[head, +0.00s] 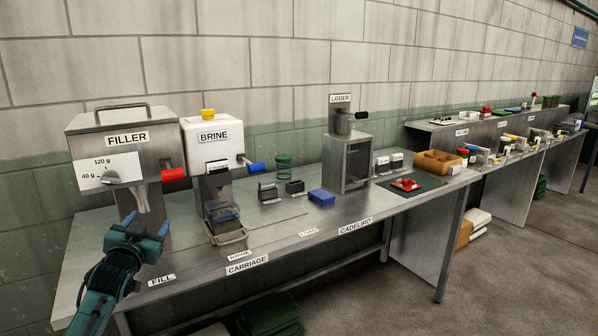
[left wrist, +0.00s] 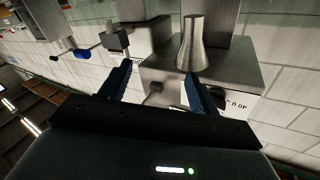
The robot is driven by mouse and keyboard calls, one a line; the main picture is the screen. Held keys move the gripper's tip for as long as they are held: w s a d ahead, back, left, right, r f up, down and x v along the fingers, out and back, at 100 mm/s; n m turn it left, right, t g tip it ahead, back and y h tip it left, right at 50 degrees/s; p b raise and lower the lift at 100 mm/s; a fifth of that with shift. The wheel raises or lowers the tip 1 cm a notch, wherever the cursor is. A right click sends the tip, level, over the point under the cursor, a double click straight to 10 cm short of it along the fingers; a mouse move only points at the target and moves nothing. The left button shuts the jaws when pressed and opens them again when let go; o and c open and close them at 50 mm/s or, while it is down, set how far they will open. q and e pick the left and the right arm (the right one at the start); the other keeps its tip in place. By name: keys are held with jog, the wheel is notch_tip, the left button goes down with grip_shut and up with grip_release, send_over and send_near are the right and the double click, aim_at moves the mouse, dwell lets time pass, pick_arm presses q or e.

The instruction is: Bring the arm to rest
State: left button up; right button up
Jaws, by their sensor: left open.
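My left gripper (head: 146,223) is in front of the filler (head: 128,139) at the left end of the bench, near the FILL label. Its two blue fingers are apart and nothing shows between them. In the left wrist view, the open fingers (left wrist: 157,88) point toward the filler's metal nozzle (left wrist: 193,45) and body, which look upside down there. I cannot tell whether a finger touches the filler. My right gripper is not in view.
The brine machine (head: 213,142), with a tray on a carriage (head: 226,236) below, stands right of the filler. A blue box (head: 321,197) and the lidder (head: 349,160) are farther right. The bench's front strip (head: 300,243) is mostly clear. Green folded material (head: 272,315) lies underneath.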

pick_arm(q)
jog(key=s+d+f+g+h, duration=0.1)
jog(key=s+d+f, duration=0.25)
jog(key=f, duration=0.35)
jog(key=s+d+f+m+g+h, duration=0.1)
jog(key=s+d+f+g, duration=0.15)
jog(key=s+f, duration=0.3)
jog(key=s+d+f+g, duration=0.1)
jog(key=s+d+f, duration=0.3)
jog(key=f, duration=0.3)
jog(key=s+d+f+g+h, duration=0.1)
jog(key=s+d+f, duration=0.2)
jog(key=s, duration=0.6)
jog(key=s+d+f+g+h, duration=0.1)
jog(key=s+d+f, duration=0.2)
jog(key=s, duration=0.6)
jog(key=s+d+f+g, duration=0.1)
jog(key=s+d+f, duration=0.2)
jog(key=s+d, duration=0.2)
jog(key=s, duration=0.3)
jog(key=shift+s+f+n+h, duration=0.15)
jog(key=shift+s+n+h, duration=0.25)
